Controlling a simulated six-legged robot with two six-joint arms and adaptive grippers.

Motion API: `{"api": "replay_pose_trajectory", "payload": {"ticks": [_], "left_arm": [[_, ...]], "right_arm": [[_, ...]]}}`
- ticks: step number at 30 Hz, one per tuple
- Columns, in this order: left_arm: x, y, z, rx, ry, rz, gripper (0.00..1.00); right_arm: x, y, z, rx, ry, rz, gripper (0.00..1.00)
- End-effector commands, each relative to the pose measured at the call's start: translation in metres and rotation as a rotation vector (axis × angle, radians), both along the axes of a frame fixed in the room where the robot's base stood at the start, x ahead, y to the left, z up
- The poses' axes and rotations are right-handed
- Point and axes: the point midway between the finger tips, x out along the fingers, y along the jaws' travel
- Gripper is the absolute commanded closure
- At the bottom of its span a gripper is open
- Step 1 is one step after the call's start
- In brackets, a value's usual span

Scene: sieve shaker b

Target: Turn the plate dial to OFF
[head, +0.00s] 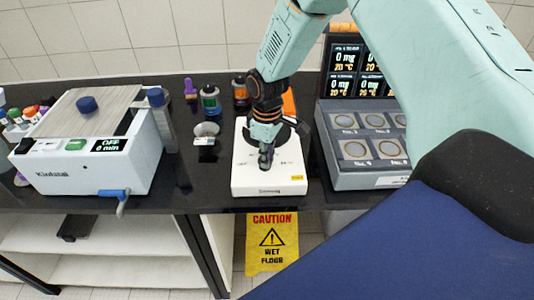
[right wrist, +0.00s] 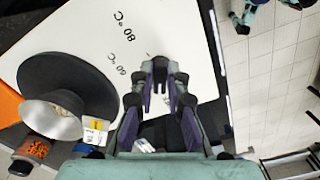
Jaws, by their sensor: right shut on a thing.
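The white hotplate (head: 285,187) stands on the dark counter, and its top fills the upper left of the right wrist view (right wrist: 110,25). Its printed marks "60 °C" and "80 °C" read clearly in the right wrist view. My right gripper (head: 266,158) points down over the front middle of the hotplate, at the dial. In the right wrist view its fingers (right wrist: 160,75) are close together, shut on the dial, which they almost wholly hide. I cannot tell where the dial points. My left gripper is not in view.
A white sieve shaker (head: 85,178) with a blue lever stands at the left. A grey balance station (head: 360,180) with round dishes stands close at the right. Small bottles (head: 210,100) and a metal cup (head: 206,129) stand left of the hotplate. A yellow wet-floor sign (head: 271,240) is below.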

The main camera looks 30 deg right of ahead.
Motion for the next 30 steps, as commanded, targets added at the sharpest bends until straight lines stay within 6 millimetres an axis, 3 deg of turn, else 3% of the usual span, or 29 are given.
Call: {"api": "replay_pose_trajectory", "payload": {"ticks": [12, 28, 29, 30], "left_arm": [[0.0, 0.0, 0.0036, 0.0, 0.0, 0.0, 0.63], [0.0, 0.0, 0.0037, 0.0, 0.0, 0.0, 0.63], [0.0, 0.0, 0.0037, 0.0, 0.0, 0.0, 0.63], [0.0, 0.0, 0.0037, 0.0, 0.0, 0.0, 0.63]], "right_arm": [[0.003, -0.001, 0.0013, 0.0, -0.006, 0.176, 1.0], [0.0035, -0.0011, 0.0014, -0.001, -0.008, 0.201, 1.0], [0.0035, -0.0011, 0.0014, -0.001, -0.008, 0.201, 0.85], [0.0035, -0.0011, 0.0014, -0.001, -0.008, 0.201, 0.82]]}}
